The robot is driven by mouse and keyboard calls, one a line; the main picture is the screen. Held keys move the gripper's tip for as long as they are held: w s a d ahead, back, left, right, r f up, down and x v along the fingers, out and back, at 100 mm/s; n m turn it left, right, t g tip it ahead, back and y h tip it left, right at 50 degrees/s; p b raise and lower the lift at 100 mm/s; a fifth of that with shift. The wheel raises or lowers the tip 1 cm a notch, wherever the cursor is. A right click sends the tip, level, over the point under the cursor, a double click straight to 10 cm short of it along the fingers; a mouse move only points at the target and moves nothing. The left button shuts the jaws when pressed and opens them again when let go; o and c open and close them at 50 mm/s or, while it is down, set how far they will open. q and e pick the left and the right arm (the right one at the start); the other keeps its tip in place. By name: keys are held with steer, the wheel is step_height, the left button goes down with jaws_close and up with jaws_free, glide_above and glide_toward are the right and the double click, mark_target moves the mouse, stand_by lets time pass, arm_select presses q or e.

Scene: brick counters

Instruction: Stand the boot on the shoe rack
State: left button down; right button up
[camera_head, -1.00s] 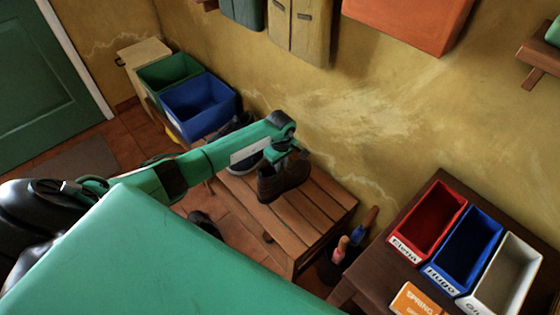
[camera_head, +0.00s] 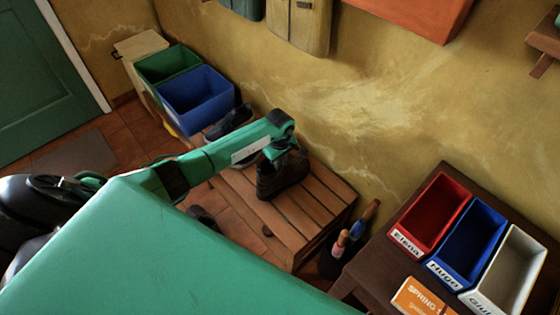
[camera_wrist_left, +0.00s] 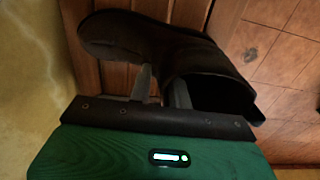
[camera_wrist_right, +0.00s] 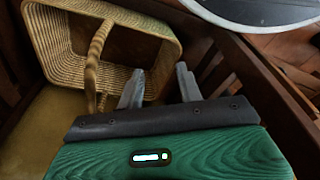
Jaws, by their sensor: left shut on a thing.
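The dark boot (camera_head: 280,180) is upright over the slatted wooden shoe rack (camera_head: 325,190); whether its sole touches the slats I cannot tell. My left gripper (camera_head: 284,150) is above it, shut on its shaft. There my left gripper (camera_wrist_left: 162,90) has one finger at the shaft opening and the other outside. My right gripper (camera_wrist_right: 160,85) is open and empty near a wicker basket, seen only in its wrist view.
Dark shoes (camera_head: 231,121) sit at the rack's far end, partly behind my arm. Another dark shoe (camera_head: 203,217) is on the floor. Blue (camera_head: 197,98) and green bins stand beyond. An umbrella stand (camera_head: 330,262) and a table with trays (camera_head: 435,210) are right. The wicker basket (camera_wrist_right: 140,45) has a handle.

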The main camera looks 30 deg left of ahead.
arm_select(q)
steer(key=shift+f+b, duration=0.25)
steer(key=shift+b, duration=0.05)
arm_select(e)
steer(key=shift+f, duration=0.3)
arm_select(q)
steer(key=c, duration=1.2)
jaws_free()
step_height(320, 180, up, 14)
arm_select(e)
steer(key=shift+w+a+r, duration=0.1)
steer(key=shift+w+r, duration=0.1)
steer(key=shift+r, duration=0.85)
arm_select(q)
steer(key=shift+f, duration=0.15)
